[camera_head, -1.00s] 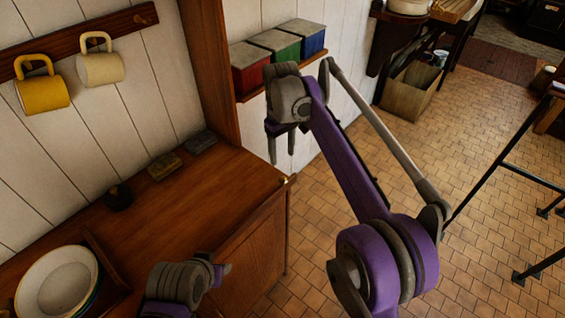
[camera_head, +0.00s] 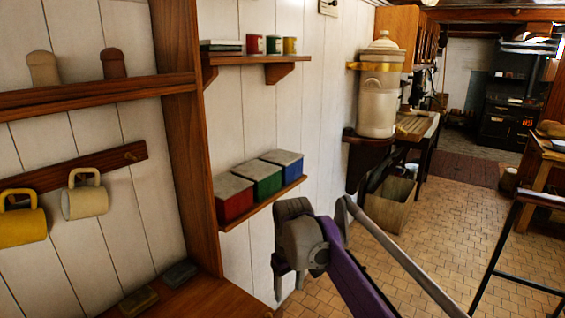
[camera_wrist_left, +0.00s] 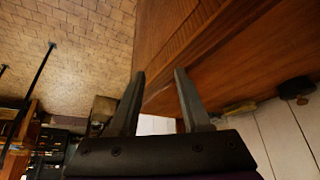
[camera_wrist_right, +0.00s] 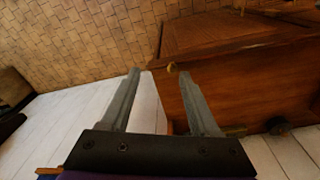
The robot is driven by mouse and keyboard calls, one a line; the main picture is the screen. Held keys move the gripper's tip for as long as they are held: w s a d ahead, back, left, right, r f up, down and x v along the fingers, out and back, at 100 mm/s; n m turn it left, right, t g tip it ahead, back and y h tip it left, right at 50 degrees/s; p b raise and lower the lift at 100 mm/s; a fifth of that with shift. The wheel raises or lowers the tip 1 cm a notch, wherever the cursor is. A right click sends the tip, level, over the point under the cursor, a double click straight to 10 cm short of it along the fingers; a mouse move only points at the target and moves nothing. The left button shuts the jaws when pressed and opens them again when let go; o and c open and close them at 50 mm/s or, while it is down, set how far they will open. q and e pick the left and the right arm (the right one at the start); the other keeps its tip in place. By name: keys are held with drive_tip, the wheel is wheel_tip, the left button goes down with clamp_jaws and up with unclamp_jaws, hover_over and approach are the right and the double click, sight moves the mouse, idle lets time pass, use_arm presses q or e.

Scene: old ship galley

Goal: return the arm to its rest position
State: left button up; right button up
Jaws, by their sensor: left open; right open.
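My right arm, purple and grey, rises from the bottom of the head view. Its gripper (camera_head: 289,284) points down, just below the small shelf with the coloured boxes. In the right wrist view its two fingers (camera_wrist_right: 160,88) stand apart with nothing between them. The wooden cabinet (camera_wrist_right: 240,75) lies beyond them. My left gripper is outside the head view. In the left wrist view its fingers (camera_wrist_left: 161,88) stand apart and empty, with the wooden cabinet (camera_wrist_left: 215,40) beyond.
A shelf (camera_head: 262,206) carries a red box (camera_head: 234,200), a green box (camera_head: 262,182) and a blue box (camera_head: 285,166). A yellow mug (camera_head: 22,224) and a cream mug (camera_head: 85,200) hang at the left. A crate (camera_head: 390,205) stands on the tiled floor. A dark rail (camera_head: 497,240) is at right.

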drive_tip(key=s+d+f+m+t, duration=0.2)
drive_tip(key=s+d+m, duration=0.1)
drive_tip(key=s+d, duration=0.75)
drive_tip(key=s+d+f+m+t, duration=0.1)
drive_tip(key=s+d+f+m, duration=0.1)
drive_tip(key=s+f, duration=0.3)
drive_tip(key=s+d+f+m+t, duration=0.1)
drive_tip(key=s+d+f, duration=0.3)
drive_tip(key=s, duration=0.6)
drive_tip(key=shift+s+f+m+t, duration=0.25)
drive_tip(key=shift+f+m+t, duration=0.15)
drive_tip(key=shift+f, duration=0.3)
